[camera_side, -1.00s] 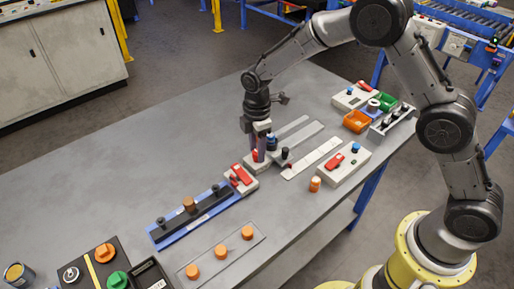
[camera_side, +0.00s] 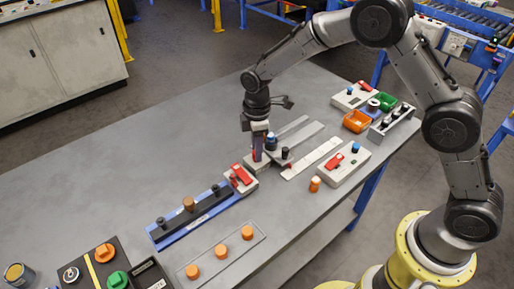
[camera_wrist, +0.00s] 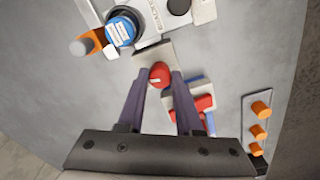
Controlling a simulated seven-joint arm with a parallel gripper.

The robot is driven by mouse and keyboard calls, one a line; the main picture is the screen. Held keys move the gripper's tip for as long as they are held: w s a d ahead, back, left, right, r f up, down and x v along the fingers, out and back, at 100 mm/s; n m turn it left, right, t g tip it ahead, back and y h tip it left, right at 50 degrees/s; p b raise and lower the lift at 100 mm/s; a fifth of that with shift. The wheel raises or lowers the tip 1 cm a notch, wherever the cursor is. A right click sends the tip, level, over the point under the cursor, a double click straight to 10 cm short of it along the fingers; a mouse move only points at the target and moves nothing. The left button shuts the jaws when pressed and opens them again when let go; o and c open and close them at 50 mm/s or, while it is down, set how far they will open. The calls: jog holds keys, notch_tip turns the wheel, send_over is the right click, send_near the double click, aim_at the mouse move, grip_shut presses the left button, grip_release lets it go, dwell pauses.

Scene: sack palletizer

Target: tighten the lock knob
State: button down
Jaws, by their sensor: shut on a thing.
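A red round knob (camera_wrist: 160,74) sits between the tips of my gripper's two dark purple fingers in the wrist view. My gripper (camera_wrist: 157,82) is shut on this knob, with one finger against each side. In the side view my gripper (camera_side: 257,155) points down at a pale fixture block (camera_side: 251,167) on the bench, and the fingers mostly hide the red knob there. Next to it stands a fixture with a blue-topped knob (camera_wrist: 122,26) and a black knob (camera_wrist: 179,5). Whether the red knob is fully tight cannot be told.
A grey block with a red lever (camera_side: 241,176) stands close by at the front left. Beyond it is a blue rail (camera_side: 161,237) with brown and black knobs. Orange knobs (camera_side: 221,251) stand on a plate. A switch box (camera_side: 341,169) is to the right. The back left bench is clear.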

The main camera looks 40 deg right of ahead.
jog(key=m, duration=0.6)
jog(key=shift+r, duration=0.1)
jog(key=m, duration=0.6)
jog(key=shift+m, duration=0.4)
jog(key=c, duration=0.6)
grip_release()
notch_tip(320, 180, up, 14)
jog(key=shift+f, duration=0.1)
jog(key=shift+d, duration=0.1)
